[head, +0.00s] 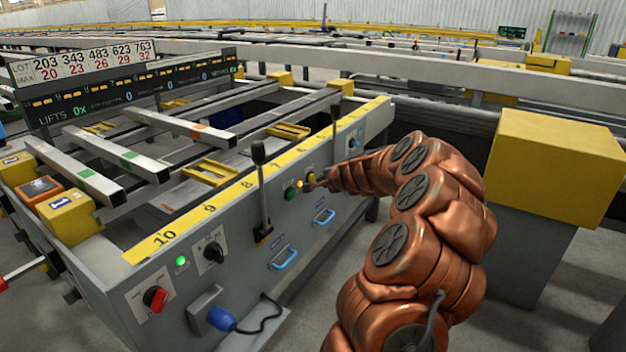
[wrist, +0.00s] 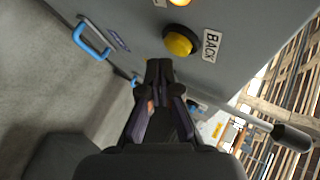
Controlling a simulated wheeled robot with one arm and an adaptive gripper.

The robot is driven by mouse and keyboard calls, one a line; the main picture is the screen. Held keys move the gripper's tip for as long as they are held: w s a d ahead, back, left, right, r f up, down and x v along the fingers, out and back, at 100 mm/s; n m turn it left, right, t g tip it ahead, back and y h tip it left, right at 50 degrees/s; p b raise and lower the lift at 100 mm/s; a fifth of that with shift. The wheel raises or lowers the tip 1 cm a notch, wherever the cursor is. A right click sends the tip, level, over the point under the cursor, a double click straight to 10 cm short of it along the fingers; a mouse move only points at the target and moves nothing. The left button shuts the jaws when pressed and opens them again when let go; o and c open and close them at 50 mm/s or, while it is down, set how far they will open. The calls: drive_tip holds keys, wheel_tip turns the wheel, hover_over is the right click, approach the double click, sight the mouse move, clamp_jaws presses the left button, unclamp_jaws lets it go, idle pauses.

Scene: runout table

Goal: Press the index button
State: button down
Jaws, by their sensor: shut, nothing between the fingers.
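A green button (head: 290,193) and a yellow button (head: 311,177) sit on the grey front panel, with a lit orange lamp (head: 300,184) between them. I cannot read an index label in either view. In the wrist view the yellow button (wrist: 181,42) stands out from the panel beside a label reading BACK, and the lit lamp (wrist: 180,2) is cut by the top edge. My gripper (head: 309,187) is shut and empty, close to the panel by these buttons. In the wrist view its fingertips (wrist: 159,66) appear just below the yellow button; I cannot tell whether they touch anything.
A black-knobbed lever (head: 261,190) stands left of the green button. Blue handles (head: 284,258) (head: 324,216) stick out below. A red knob (head: 155,298) and a black selector (head: 213,252) are at the panel's near end. A yellow-topped block (head: 555,165) stands right of my arm.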

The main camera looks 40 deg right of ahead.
idle(0.4)
drive_tip(key=shift+w, duration=0.35)
drive_tip(key=shift+w+a+p, duration=0.25)
drive_tip(key=shift+w+p, duration=0.15)
drive_tip(key=shift+w, duration=0.15)
idle(0.9)
drive_tip(key=shift+s, duration=0.2)
drive_tip(key=shift+s+d, duration=0.25)
drive_tip(key=shift+s, duration=0.45)
drive_tip(key=s, duration=0.1)
drive_tip(key=s+d, duration=0.1)
drive_tip(key=s, duration=0.2)
drive_tip(key=shift+s+d, duration=0.25)
drive_tip(key=shift+s, duration=0.15)
idle(1.0)
